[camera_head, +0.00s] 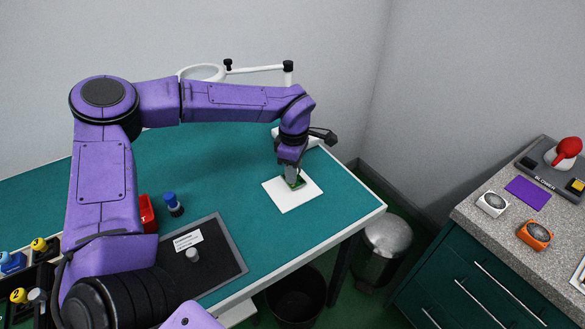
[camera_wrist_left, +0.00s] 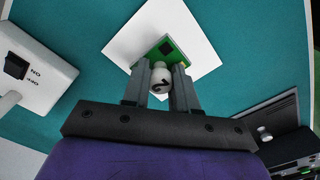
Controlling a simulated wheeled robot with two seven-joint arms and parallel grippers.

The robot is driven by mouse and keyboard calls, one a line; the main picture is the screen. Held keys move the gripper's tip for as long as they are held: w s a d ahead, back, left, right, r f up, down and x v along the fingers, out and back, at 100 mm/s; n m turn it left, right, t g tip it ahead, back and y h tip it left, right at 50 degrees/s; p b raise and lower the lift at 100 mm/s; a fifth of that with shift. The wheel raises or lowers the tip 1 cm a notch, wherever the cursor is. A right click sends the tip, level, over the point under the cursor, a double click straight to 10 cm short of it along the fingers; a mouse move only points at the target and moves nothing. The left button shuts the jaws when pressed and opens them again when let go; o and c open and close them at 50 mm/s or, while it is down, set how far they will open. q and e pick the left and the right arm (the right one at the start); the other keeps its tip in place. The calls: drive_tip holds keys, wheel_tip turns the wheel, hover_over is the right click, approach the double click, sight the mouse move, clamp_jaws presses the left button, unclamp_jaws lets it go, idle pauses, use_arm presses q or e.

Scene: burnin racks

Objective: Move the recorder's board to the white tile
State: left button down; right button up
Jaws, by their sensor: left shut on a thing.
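The white tile (camera_head: 292,203) lies on the teal bench near its right corner and shows as a white square in the left wrist view (camera_wrist_left: 190,24). A small green board (camera_head: 299,182) is over the tile; in the left wrist view the board (camera_wrist_left: 168,48) carries a dark chip. My left gripper (camera_head: 291,176) points down over the tile. In the wrist view its fingers (camera_wrist_left: 160,83) are shut on a round white knob (camera_wrist_left: 161,77) with a dark mark, at the board. Whether the board touches the tile I cannot tell. My right gripper is not in view.
A dark mat (camera_head: 222,262) with a label and a small grey knob lies at the front of the bench. A blue-topped item (camera_head: 173,204) and a red bin (camera_head: 147,213) stand behind it. A grey counter (camera_head: 490,235) stands right.

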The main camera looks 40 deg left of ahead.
use_arm(q)
drive_tip(key=shift+f, duration=0.65)
drive_tip(key=shift+s+f, duration=0.2)
drive_tip(key=shift+s, duration=0.3)
drive_tip(key=shift+w+f, duration=0.15)
drive_tip(key=shift+w, duration=0.05)
drive_tip(key=shift+s, duration=0.1)
drive_tip(key=shift+f, duration=0.15)
drive_tip(key=c, duration=0.8)
unclamp_jaws()
